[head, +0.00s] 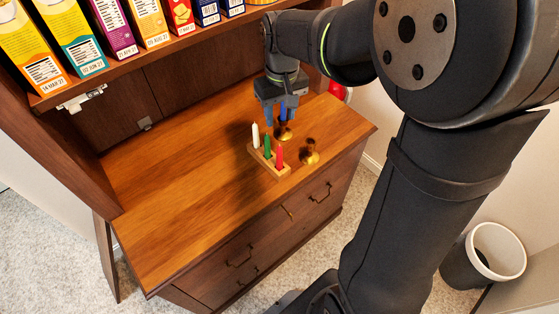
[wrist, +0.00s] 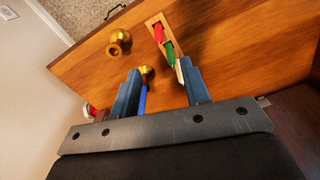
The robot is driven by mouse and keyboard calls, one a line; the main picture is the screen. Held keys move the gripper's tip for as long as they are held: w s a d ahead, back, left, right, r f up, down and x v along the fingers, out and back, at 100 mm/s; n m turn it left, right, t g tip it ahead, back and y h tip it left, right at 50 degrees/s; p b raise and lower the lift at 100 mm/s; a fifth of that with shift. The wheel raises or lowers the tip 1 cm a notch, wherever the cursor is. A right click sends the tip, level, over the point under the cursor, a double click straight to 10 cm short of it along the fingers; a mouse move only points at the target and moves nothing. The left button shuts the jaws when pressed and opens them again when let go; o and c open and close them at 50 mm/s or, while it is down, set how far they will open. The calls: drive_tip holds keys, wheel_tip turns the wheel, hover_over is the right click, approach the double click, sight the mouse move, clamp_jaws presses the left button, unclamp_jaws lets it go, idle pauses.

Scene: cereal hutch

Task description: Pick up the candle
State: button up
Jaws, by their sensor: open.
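A wooden block (head: 284,174) on the counter holds a white candle (head: 255,134), a green candle (head: 267,147) and a red candle (head: 280,156) in a row. A blue candle (wrist: 142,99) stands at a brass candlestick (head: 284,133); my gripper partly hides it in the head view. A second brass candlestick (head: 310,155) holds no candle. My gripper (head: 279,113) is open, pointing down above the back of the block. In the wrist view, the blue candle shows just inside the left finger of my gripper (wrist: 164,72), and the white candle shows near the right fingertip.
Cereal boxes (head: 151,22) line the shelf above the counter (head: 180,210). The counter's left part is clear. A red and white object (head: 337,91) is beyond the counter's far right side. A bin (head: 482,256) stands on the floor at the right.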

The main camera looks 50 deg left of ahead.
hover_over(280, 155)
wheel_tip(280, 155, down, 11)
drive_tip(key=shift+w+a+f, duration=0.15)
drive_tip(key=shift+f, duration=1.45)
drive_tip(key=shift+w+a+f, duration=0.1)
drive_tip(key=shift+a+f, duration=0.05)
drive_tip(key=shift+f, duration=1.4)
drive_tip(key=shift+c, duration=0.2)
clamp_jaws()
